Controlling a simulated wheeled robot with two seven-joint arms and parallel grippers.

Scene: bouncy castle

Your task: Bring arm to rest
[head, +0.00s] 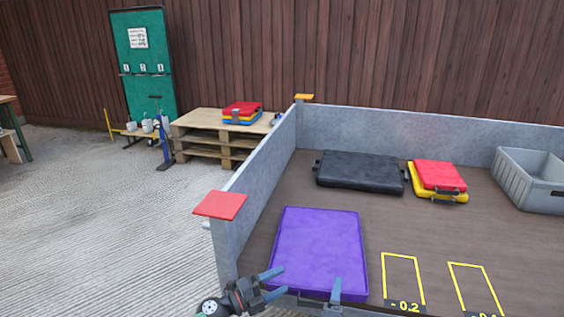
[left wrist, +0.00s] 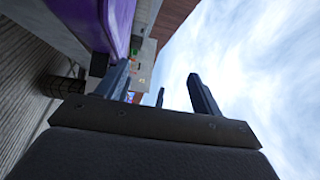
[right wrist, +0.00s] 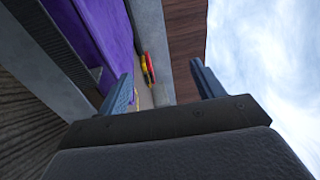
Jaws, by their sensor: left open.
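My left gripper (head: 280,282) is at the bottom of the head view, just in front of the near edge of a purple mat (head: 318,250). Its two fingers stand apart with nothing between them, as the left wrist view (left wrist: 165,95) also shows. My right gripper (head: 336,290) is just to its right at the same near edge, only partly in view. In the right wrist view its fingers (right wrist: 165,85) are spread wide and empty. I cannot tell whether either gripper touches the mat.
The mat lies on a brown floor inside low grey walls (head: 262,165). A black case (head: 358,172), stacked red and yellow cases (head: 438,180) and a grey crate (head: 528,185) stand further back. A pallet stack (head: 205,140) with coloured cases is outside. Concrete at left is open.

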